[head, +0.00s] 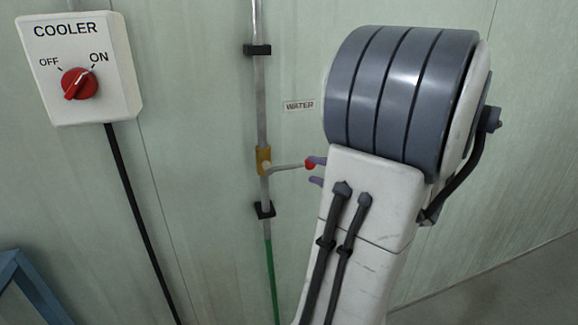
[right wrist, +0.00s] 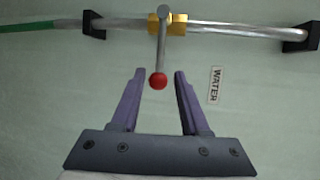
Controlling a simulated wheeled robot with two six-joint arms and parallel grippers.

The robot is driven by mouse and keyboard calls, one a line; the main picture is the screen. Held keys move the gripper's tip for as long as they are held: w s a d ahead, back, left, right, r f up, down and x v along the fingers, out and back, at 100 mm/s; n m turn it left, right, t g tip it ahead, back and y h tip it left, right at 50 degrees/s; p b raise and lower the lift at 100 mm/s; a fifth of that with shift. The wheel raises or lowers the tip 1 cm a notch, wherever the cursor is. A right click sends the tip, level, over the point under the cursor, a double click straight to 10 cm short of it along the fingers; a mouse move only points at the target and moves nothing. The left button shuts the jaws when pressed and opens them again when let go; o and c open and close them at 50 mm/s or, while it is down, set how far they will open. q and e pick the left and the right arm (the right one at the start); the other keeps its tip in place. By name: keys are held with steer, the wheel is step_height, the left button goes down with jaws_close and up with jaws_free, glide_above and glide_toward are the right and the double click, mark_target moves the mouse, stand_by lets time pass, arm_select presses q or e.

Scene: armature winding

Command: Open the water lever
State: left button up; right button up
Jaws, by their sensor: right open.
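The water lever (head: 288,167) is a grey handle with a red ball tip (head: 310,164). It sticks out to the right from a brass valve (head: 263,161) on a vertical pipe. In the right wrist view the lever (right wrist: 162,45) ends with its red ball (right wrist: 157,81) between my fingertips. My right gripper (head: 318,170) is open, its purple fingers (right wrist: 158,74) on either side of the ball with gaps on both sides. My right arm hides most of the gripper in the head view. My left gripper is not in view.
A WATER label (head: 299,106) is on the wall right of the pipe (head: 260,100). Black brackets (head: 257,50) hold the pipe. A COOLER switch box (head: 80,65) with a red knob is at upper left, with a black cable below. A blue frame (head: 28,290) stands at lower left.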

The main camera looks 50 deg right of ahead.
mark_target(297, 165)
steer(key=w, duration=0.3)
steer(key=w+f, duration=0.1)
steer(key=w, duration=0.2)
steer(key=w+d+p, duration=0.1)
steer(key=w, duration=0.2)
steer(key=shift+w+f, duration=0.35)
steer(key=shift+f, duration=0.05)
jaws_close()
stand_by(0.9)
